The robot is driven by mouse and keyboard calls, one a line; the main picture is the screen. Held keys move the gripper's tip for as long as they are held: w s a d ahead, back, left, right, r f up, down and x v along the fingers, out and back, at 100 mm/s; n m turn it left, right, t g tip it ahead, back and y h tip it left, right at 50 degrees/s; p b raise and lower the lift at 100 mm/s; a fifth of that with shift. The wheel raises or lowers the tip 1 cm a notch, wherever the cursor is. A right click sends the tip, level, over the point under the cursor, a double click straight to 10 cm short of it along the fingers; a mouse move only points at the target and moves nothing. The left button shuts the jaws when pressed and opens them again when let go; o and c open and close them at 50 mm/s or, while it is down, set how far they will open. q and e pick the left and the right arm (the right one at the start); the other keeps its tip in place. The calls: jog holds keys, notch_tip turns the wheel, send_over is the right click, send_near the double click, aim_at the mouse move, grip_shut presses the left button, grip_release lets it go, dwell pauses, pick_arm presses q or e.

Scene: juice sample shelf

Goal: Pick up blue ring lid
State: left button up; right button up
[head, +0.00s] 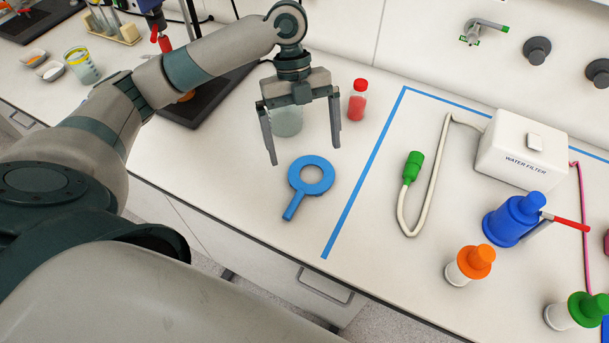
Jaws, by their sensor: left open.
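The blue ring lid (325,184), a flat ring with a short straight handle, lies on the white counter left of the blue tape line. Its handle points to the lower left. My left gripper (304,153) is open above the counter, just behind the ring, with its fingers pointing down and spread apart. The fingers do not appear to touch the ring. A clear glass container (287,122) shows between the fingers and is partly hidden by the gripper. My right gripper is not in view.
A red-capped bottle (357,101) stands right of my gripper. Right of the tape (364,170) are a white water filter box (520,148), a hose with a green end (412,165), and blue, orange and green capped bottles. The counter's front edge runs below the ring.

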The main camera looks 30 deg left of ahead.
aim_at(312, 179)
pick_arm(q)
jog(key=shift+s+d+f, duration=0.1)
jog(key=shift+s+d+f+p, duration=0.1)
jog(key=shift+d+f+p, duration=0.1)
jog(key=shift+p, duration=0.15)
jog(key=x, duration=0.1)
jog(key=p+x, duration=0.1)
jog(key=x, duration=0.1)
jog(key=shift+d+r, duration=0.1)
jog(key=shift+d, duration=0.2)
jog(key=shift+s+d+f, duration=0.15)
jog(key=shift+s+f, duration=0.05)
jog(key=shift+f, duration=0.45)
jog(key=shift+c, duration=0.6)
jog(key=c, duration=0.9)
